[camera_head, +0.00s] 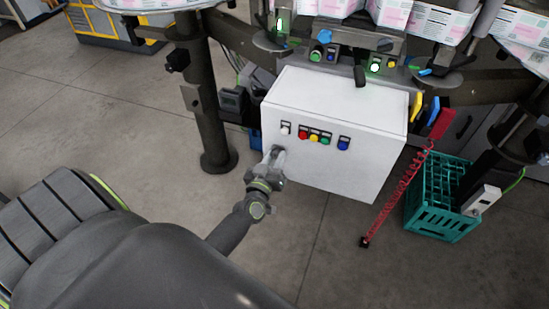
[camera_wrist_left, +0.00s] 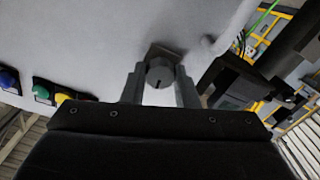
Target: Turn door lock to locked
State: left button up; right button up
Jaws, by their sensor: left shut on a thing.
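The door lock (camera_wrist_left: 160,72) is a round grey knob with a dark slot, on the white cabinet door. In the left wrist view my left gripper (camera_wrist_left: 160,88) has a finger on each side of the lock and is shut on it. In the head view the left gripper (camera_head: 275,158) is at the left side of the front of the white cabinet (camera_head: 350,165), and it hides the lock there. My right gripper is in neither view.
A row of coloured buttons (camera_head: 314,136) sits above the gripper on the cabinet front. A red coiled cord (camera_head: 403,187) hangs right of the cabinet, beside a teal crate (camera_head: 437,224). A dark post (camera_head: 207,100) stands to the left. The floor in front is clear.

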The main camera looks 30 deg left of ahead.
pick_arm(q)
jog(key=n, duration=0.8)
jog(key=shift+b, duration=0.3)
jog(key=n, duration=0.4)
jog(key=shift+f+n+b, duration=0.1)
jog(key=shift+n+b, duration=0.2)
jog(key=shift+b, duration=0.1)
jog(key=shift+n+b, duration=0.35)
jog(key=shift+n, duration=1.45)
jog(key=o, duration=1)
